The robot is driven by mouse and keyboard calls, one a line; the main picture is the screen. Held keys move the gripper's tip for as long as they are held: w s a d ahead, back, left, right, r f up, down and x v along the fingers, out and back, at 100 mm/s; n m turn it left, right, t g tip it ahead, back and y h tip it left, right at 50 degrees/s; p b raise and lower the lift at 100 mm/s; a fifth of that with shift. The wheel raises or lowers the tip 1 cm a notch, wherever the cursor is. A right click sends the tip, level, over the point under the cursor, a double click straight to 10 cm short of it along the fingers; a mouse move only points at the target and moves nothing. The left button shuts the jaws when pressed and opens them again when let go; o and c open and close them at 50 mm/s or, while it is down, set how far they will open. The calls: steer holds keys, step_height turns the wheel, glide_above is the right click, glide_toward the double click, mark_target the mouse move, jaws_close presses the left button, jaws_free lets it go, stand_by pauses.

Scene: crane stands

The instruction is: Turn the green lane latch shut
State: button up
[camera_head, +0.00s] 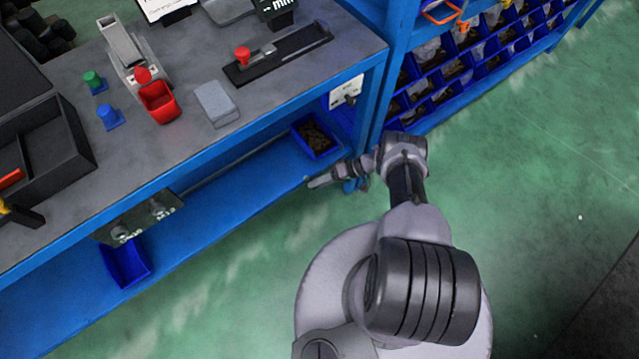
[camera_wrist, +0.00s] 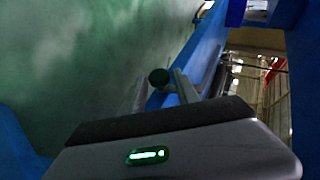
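A small green knob (camera_head: 93,80) stands upright on the bench top at the upper left; it is the only green fitting I make out, and I cannot tell whether it is the lane latch. My gripper (camera_head: 318,182) is far from it, low beside the bench's right end, near the lower shelf edge. In the wrist view my gripper (camera_wrist: 158,88) has its two fingers apart. A dark, slightly greenish round knob (camera_wrist: 159,77) shows between them near the tips. I cannot tell whether the fingers touch it.
A blue knob (camera_head: 108,115), a red bin (camera_head: 158,101) and a grey block (camera_head: 215,103) are on the bench. A blue upright (camera_head: 385,75) stands close to my arm. Green floor is clear at the right.

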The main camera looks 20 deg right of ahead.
steer(key=shift+o, duration=0.7)
steer(key=shift+s, duration=0.1)
steer(key=v, duration=1.7)
steer(key=shift+d, duration=0.2)
